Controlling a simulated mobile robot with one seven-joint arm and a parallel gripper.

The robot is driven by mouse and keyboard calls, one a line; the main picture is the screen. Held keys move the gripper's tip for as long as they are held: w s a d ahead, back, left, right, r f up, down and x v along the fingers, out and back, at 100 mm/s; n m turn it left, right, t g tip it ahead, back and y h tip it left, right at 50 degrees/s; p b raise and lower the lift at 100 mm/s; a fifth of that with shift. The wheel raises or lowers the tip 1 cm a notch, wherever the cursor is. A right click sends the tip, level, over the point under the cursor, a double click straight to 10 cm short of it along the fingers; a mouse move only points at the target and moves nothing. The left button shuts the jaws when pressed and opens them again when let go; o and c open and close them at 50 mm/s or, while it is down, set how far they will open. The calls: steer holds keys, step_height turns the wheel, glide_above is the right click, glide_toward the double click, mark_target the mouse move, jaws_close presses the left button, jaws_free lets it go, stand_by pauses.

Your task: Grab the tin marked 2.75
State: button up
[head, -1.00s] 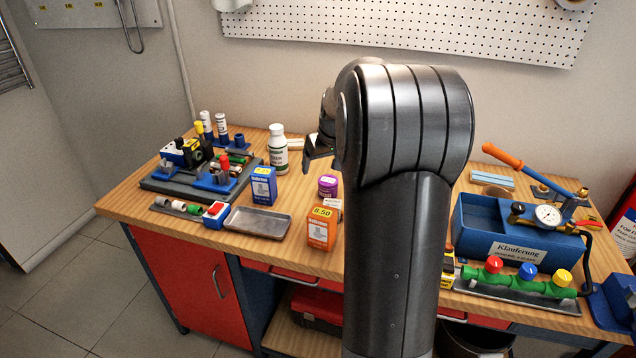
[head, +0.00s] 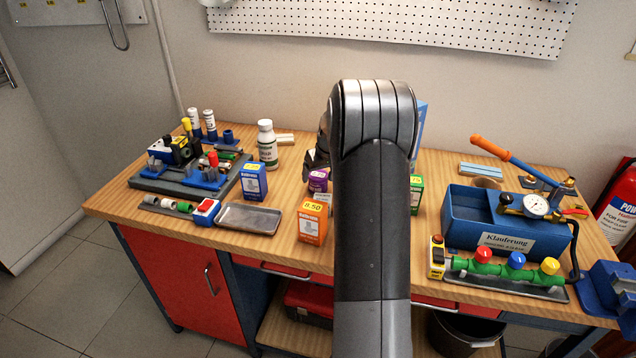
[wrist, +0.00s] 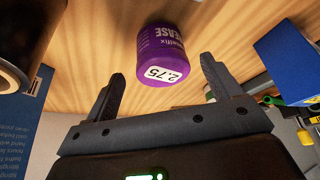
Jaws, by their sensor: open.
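The purple tin (wrist: 163,55) marked 2.75 stands on the wooden bench in the wrist view, between and beyond my fingertips. In the head view the purple tin (head: 317,181) is partly hidden, close to my arm. My gripper (wrist: 160,85) is open and empty, with one finger to each side of the tin's line and the tin apart from them. In the head view my gripper (head: 315,160) is mostly hidden behind my arm, just behind the tin.
An orange box (head: 312,222) marked 8.50 stands in front of the tin. A blue box (head: 254,181) and a white bottle (head: 267,145) stand to its left. A green box (head: 417,195) stands right of my arm. A metal tray (head: 249,219) lies at the front.

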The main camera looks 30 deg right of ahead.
mark_target(319, 175)
steer(key=x, duration=0.3)
steer(key=shift+w+a+f, duration=0.1)
steer(key=shift+w+f, duration=0.15)
steer(key=shift+f, duration=0.05)
steer(key=shift+c, duration=0.3)
steer(key=c, duration=1.1)
steer(key=shift+r, duration=0.1)
